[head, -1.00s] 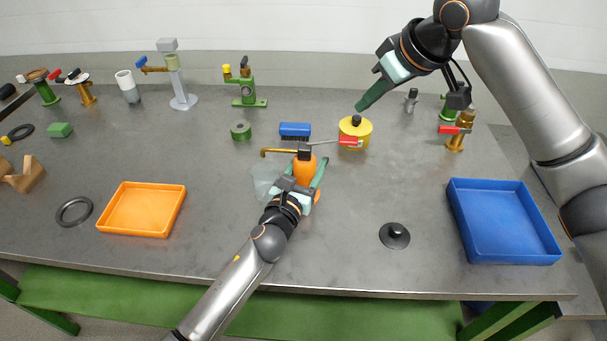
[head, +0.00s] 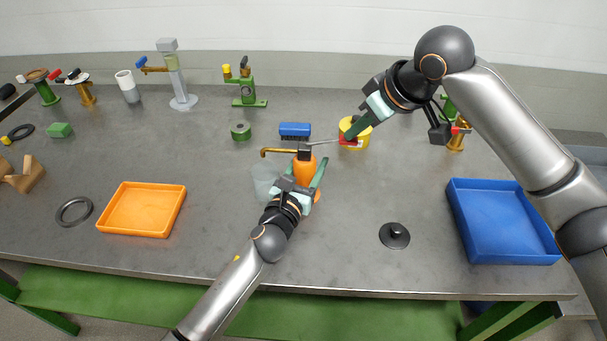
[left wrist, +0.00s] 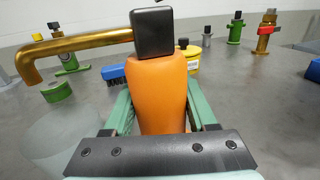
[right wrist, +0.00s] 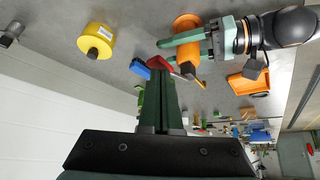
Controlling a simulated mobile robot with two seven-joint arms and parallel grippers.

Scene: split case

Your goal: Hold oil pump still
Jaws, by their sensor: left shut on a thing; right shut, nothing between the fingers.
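The oil pump has an orange body (head: 306,168), a black head (head: 304,152), a bent brass spout (head: 278,152) to the left and a thin lever with a red grip (head: 353,143) to the right. It stands upright on the table. My left gripper (head: 305,173) is shut around the orange body, with a finger on either side, as the left wrist view shows (left wrist: 163,95). My right gripper (head: 347,137) is shut and empty, its tips right at the red grip. The red grip is partly hidden behind the fingers in the right wrist view; I cannot tell whether they touch.
A yellow can (head: 362,138) stands just behind the red grip. A blue brush (head: 295,129) lies behind the pump, and a translucent cup (head: 263,178) stands left of it. A black lid (head: 394,236), a blue tray (head: 505,252) and an orange tray (head: 142,230) lie nearer the front.

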